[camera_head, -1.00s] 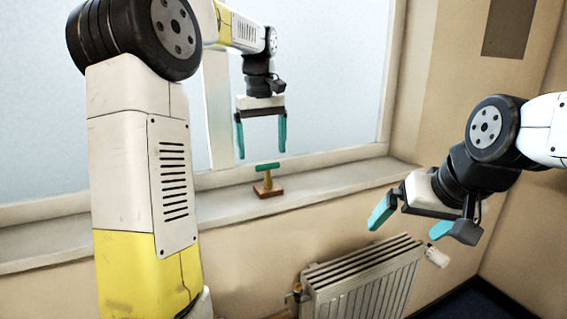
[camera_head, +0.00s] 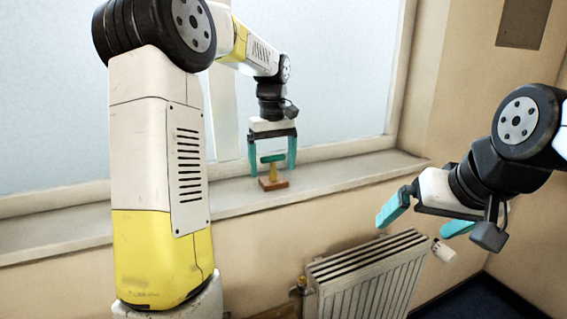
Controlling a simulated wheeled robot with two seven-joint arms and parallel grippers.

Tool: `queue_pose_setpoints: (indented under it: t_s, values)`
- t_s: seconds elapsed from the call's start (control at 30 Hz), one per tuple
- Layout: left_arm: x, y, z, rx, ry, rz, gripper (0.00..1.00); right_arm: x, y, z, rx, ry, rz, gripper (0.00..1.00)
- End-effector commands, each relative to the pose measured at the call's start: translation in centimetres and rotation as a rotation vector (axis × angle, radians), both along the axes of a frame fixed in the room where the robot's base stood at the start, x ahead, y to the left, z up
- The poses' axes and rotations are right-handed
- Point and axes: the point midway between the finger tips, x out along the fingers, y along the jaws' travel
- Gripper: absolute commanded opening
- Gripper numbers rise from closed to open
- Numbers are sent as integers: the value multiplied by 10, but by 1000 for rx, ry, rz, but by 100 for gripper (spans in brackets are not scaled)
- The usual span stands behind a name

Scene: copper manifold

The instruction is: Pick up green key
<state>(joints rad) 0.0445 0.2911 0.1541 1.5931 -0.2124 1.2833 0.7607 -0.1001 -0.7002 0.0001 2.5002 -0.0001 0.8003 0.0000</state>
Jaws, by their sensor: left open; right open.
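The green key (camera_head: 273,158) is a small green bar on top of a yellowish stem, standing upright on a brown wooden block (camera_head: 273,184) on the window sill. My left gripper (camera_head: 272,170) points down over it. Its teal fingers are spread, one on each side of the green bar, with a visible gap to each; I cannot tell their depth relative to the key exactly. My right gripper (camera_head: 418,220) is open and empty at the right, in front of the wall above the radiator.
The white window sill (camera_head: 345,175) runs along the frosted window and is clear on both sides of the block. A radiator (camera_head: 368,275) with a white valve knob (camera_head: 444,250) stands below it.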

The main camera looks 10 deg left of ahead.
Motion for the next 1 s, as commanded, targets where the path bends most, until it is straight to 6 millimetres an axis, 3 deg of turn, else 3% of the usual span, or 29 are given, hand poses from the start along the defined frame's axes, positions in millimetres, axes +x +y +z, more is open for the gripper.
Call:
queue_pose_setpoints:
  t_s: [0.1,0.4,0.77,1.0]
  values:
    - [0,0,0,0,0,0,84,0,0,0,0,0,0,100]
    - [0,0,0,0,0,0,27,0,0,0,0,0,0,100]
    - [0,0,5,0,-1,0,27,0,0,0,0,0,0,100]
    - [1,0,28,-1,-3,-1,27,0,0,0,0,0,0,100]
